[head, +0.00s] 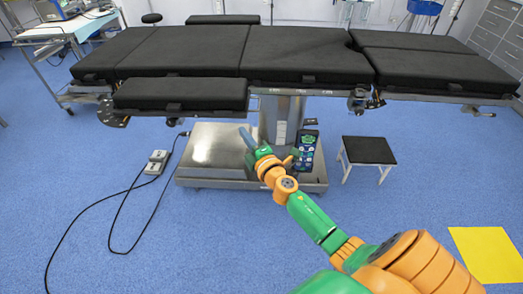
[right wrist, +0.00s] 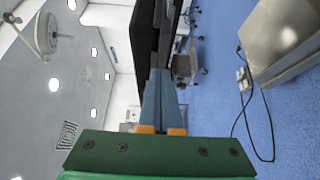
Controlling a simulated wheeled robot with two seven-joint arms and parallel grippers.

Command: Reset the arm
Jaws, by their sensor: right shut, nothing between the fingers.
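My right arm comes in from the lower right in the head view. Its gripper (head: 246,137) has blue-grey fingers and appears in front of the operating table's metal base. In the right wrist view the two fingers of the right gripper (right wrist: 158,75) lie together, shut and empty, pointing toward the black padded top seen edge-on. The operating table (head: 290,52) has black pads and spans the head view. My left gripper is not in view.
The table's steel base (head: 215,148) stands on the blue floor. A yellow patch (head: 488,252) is on the floor at lower right. A trolley (head: 45,50) stands at upper left.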

